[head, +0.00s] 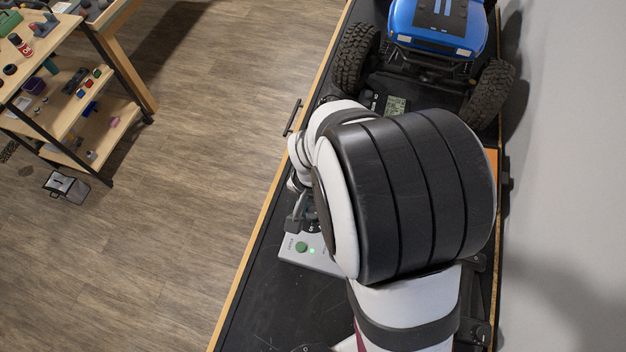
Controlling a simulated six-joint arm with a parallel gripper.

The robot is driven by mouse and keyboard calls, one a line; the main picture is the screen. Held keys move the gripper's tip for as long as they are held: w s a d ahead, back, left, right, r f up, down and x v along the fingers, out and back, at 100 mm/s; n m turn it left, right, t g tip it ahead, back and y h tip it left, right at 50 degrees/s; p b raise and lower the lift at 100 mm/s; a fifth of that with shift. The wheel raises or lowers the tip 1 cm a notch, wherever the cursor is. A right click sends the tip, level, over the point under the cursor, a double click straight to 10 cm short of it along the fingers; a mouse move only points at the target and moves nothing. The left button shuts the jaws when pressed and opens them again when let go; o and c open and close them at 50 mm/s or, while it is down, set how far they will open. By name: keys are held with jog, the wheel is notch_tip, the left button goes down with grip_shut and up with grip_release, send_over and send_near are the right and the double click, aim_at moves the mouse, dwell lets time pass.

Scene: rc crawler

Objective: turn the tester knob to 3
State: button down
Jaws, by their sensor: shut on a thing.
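The tester (293,259) is a grey box on the black bench top, left of my arm. It has a green button and a small lit green light on its face. My gripper (296,222) is at the tester's far edge, pointing down, shut on the tester knob. The knob itself is mostly hidden by the fingers and my arm, so its pointer and the number it stands at cannot be read. My arm also covers the right part of the tester.
A blue RC crawler (436,30) with big black tyres stands at the far end of the bench (262,315). A small display (397,104) lies just before it. A wall is on the right. A wooden shelf (62,108) with small items stands across the floor at left.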

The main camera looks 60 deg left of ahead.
aim_at(313, 212)
jog(key=shift+m, duration=0.3)
dwell(0.4)
jog(key=c, duration=0.5)
grip_release()
jog(key=shift+c, duration=0.2)
jog(key=shift+r, duration=0.1)
notch_tip(313, 212, up, 16)
jog(key=shift+f, duration=0.2)
